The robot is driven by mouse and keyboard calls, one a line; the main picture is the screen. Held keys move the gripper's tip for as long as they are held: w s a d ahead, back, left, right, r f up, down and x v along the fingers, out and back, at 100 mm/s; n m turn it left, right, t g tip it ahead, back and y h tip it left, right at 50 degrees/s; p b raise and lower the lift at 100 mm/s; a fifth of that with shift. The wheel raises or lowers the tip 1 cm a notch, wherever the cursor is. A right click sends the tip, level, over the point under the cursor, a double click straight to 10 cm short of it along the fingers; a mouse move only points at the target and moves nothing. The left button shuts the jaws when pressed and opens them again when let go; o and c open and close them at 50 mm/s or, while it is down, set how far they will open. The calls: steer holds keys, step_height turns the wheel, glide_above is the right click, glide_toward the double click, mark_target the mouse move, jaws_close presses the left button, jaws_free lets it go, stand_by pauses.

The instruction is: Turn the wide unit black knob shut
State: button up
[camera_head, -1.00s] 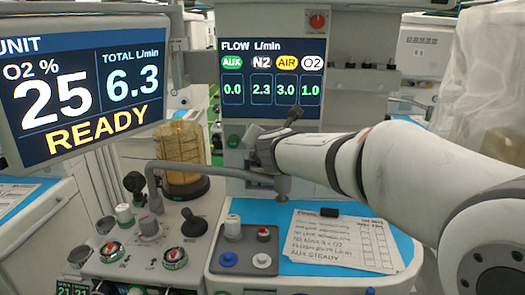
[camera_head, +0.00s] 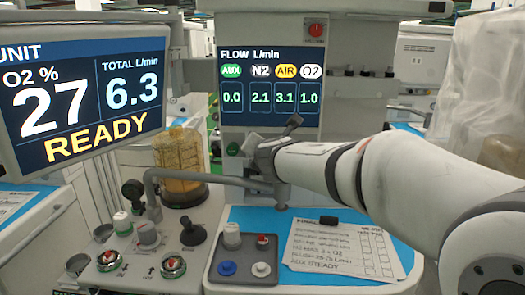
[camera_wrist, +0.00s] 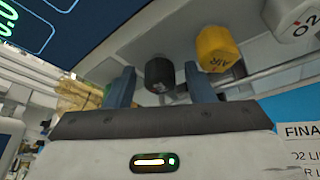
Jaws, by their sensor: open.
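The black knob (camera_wrist: 160,75) is in the wrist view, below the wide unit's panel. It lies between the two fingers of my open gripper (camera_wrist: 159,70), with a gap on each side in the picture. I cannot tell how deep it sits between them. The yellow AIR knob (camera_wrist: 217,48) is just right of the right finger, and the white O2 knob (camera_wrist: 295,20) is farther right. In the head view my arm hides these knobs and my fingers. The wide unit's flow screen (camera_head: 270,90) reads N2 2.1, AIR 3.1, O2 1.0 and AUX 0.0.
A grey jointed bar (camera_head: 205,178) crosses below my arm. A paper sheet (camera_head: 345,245) lies on the blue worktop.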

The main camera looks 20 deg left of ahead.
steer(key=shift+r, duration=0.15)
